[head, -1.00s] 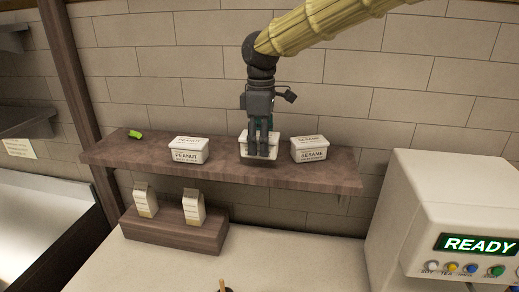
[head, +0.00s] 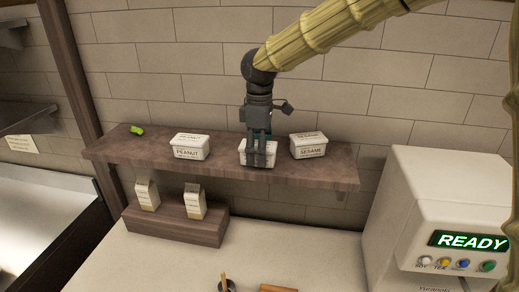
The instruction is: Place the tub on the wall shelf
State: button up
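A white lidded tub (head: 244,154) is in the middle of the wall shelf (head: 220,172), between two similar tubs. My gripper (head: 262,164) comes down from above in front of this tub, and its fingers hide the tub's middle and label. The fingers are close together and appear shut on the tub. The tub looks upright. Its base is at or just above the shelf top, and I cannot tell whether it touches. It looks slightly nearer the shelf's front edge than its neighbours.
A PEANUT tub (head: 190,147) stands to the left and a SESAME tub (head: 309,146) close on the right. A green item (head: 137,130) lies at the shelf's left end. Two cartons (head: 195,202) stand below on a wooden step (head: 175,225). A white machine (head: 435,210) reading READY stands at right.

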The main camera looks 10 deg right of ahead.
notch_tip(320, 180, up, 12)
jog(key=b, duration=0.4)
jog(key=shift+r, duration=0.15)
dwell(0.3)
